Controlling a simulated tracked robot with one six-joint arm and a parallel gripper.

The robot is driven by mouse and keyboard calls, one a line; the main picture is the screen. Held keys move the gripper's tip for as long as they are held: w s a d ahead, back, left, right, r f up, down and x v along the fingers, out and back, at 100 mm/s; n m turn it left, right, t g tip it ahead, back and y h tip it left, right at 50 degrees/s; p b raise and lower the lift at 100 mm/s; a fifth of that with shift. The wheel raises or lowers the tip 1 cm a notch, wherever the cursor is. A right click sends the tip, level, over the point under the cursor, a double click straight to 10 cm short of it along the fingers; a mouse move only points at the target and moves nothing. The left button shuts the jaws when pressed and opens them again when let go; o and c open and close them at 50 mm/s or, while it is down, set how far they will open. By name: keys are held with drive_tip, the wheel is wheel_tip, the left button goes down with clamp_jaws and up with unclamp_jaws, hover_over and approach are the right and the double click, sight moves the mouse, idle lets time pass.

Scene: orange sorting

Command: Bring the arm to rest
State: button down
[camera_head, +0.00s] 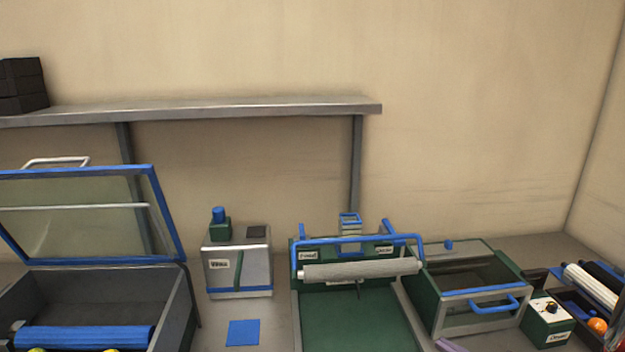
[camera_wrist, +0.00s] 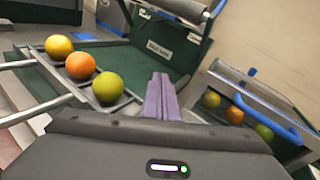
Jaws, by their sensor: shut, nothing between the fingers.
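My gripper (camera_wrist: 160,98) shows in the wrist view as two purple fingers pressed together, with nothing between them. A purple piece of it (camera_head: 450,345) shows at the bottom edge of the head view. In the wrist view, a yellow fruit (camera_wrist: 59,46), an orange one (camera_wrist: 80,65) and a green one (camera_wrist: 108,87) lie in a row in a tray, left of the fingers and apart from them. The rest of my arm is out of the head view.
A green machine with a grey roller (camera_head: 360,269) stands mid-bench. Right of it is a glass-lidded box (camera_head: 480,292) with a blue handle. An open-lidded bin (camera_head: 180,310) stands left. A small orange fruit (camera_head: 597,325) lies far right. A shelf (camera_head: 250,108) spans the wall.

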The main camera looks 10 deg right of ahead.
drive_tip(key=a+r+n+g+y, duration=0.1)
drive_tip(key=a, duration=0.2)
drive_tip(key=a+n+g+y, duration=0.1)
drive_tip(key=a+n, duration=0.1)
drive_tip(key=a, duration=0.1)
drive_tip(key=a+r+n+g+y, duration=0.1)
drive_tip(key=a+n, duration=0.1)
drive_tip(key=a, duration=0.1)
drive_tip(key=shift+s+a+r+g, duration=0.15)
drive_tip(key=shift+a+r+g, duration=0.1)
drive_tip(key=shift+r+g, duration=0.15)
drive_tip(key=s+a+r+n+g+h, duration=0.3)
drive_tip(key=s+a+n+g+h, duration=0.2)
drive_tip(key=s+a+n+g, duration=0.8)
wheel_tip(320, 180, up, 8)
drive_tip(key=n+t+h, duration=0.5)
drive_tip(key=n+t, duration=0.2)
drive_tip(key=n, duration=0.3)
drive_tip(key=shift+s, duration=0.15)
drive_tip(key=shift+a+f, duration=0.1)
drive_tip(key=shift+f, duration=0.05)
